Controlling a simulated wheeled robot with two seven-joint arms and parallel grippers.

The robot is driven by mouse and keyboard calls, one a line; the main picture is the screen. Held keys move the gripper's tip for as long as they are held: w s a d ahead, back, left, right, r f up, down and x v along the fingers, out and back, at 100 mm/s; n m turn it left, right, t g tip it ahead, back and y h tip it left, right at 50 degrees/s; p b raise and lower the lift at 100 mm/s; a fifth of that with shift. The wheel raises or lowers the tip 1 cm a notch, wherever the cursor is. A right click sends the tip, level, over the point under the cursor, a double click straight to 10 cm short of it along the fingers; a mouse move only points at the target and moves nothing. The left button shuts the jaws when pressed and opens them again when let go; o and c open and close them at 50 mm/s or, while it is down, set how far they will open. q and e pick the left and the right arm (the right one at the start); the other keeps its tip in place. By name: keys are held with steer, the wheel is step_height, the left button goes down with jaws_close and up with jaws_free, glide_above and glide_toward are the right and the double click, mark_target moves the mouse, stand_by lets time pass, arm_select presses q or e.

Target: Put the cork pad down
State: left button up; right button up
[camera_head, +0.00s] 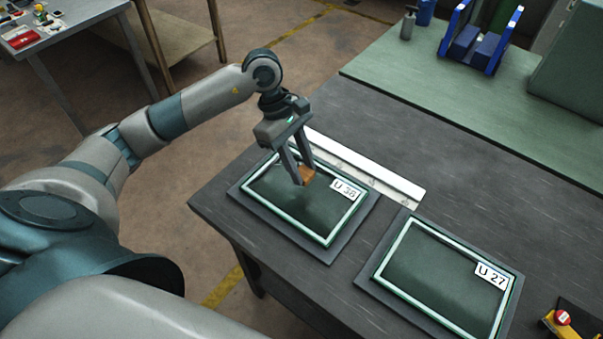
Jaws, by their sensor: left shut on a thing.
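The cork pad (308,174) is a small orange-brown piece between the fingertips of my left gripper (301,180). The gripper is shut on it and points down over the framed panel labelled U 38 (290,213). The pad is near the panel's upper right part, just left of the label. I cannot tell whether the pad touches the panel. My right gripper is not in view.
A second framed panel labelled U 27 (441,277) lies to the right. A white strip (365,177) lies behind the first panel. A yellow tool (560,321) is at the lower right. A blue holder (476,45) stands on the green surface (420,85) at the back.

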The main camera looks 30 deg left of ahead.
arm_select(q)
steer(key=shift+f, duration=0.1)
steer(key=shift+f+p, duration=1)
steer(key=shift+f, duration=0.95)
steer(key=shift+f, duration=0.15)
steer(key=o, duration=1)
steer(key=shift+r, duration=0.3)
